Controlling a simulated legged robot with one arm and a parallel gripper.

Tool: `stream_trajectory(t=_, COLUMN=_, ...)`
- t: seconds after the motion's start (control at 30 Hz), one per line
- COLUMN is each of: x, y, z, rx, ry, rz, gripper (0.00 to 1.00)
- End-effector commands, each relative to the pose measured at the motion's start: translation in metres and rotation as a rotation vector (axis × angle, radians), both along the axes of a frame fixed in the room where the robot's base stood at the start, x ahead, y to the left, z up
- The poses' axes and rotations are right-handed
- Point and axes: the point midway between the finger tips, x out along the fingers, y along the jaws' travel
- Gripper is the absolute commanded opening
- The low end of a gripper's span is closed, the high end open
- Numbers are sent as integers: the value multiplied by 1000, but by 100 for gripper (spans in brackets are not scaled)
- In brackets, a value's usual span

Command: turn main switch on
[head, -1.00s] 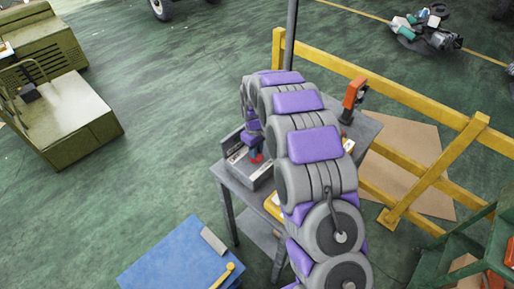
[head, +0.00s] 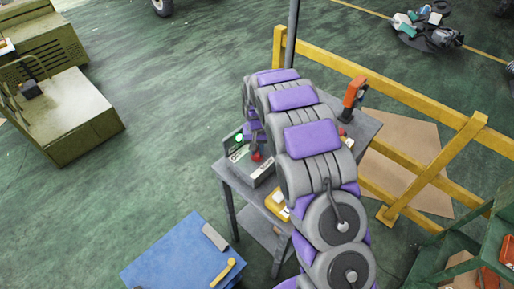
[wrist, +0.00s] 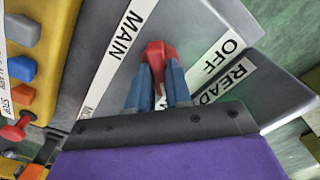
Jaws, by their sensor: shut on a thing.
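The control box (head: 262,177) sits on a grey table, with white label strips and a green round spot (head: 239,138) on its top. In the wrist view the panel shows a label reading MAIN (wrist: 122,38), one reading OFF (wrist: 216,57) and one starting READ (wrist: 222,86). A red switch handle (wrist: 158,50) stands between the MAIN and OFF labels; it also shows as a red spot in the head view (head: 256,156). My gripper (wrist: 159,80) is shut on this red handle, one blue-grey finger on each side. The handle's base is partly hidden.
An orange-handled tool (head: 353,95) stands on the table (head: 365,130). A yellow railing (head: 400,100) runs behind; a blue cabinet (head: 180,255) stands in front.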

Motion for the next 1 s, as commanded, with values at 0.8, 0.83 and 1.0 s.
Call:
stream_trajectory(t=0.8, x=1, y=0, z=1, rx=1, ry=-7, rz=-35, gripper=39)
stream_trajectory(t=0.83, x=1, y=0, z=1, rx=1, ry=-6, rz=-35, gripper=42)
stream_trajectory(t=1.0, x=0, y=0, z=2, rx=1, ry=-5, rz=-35, gripper=45)
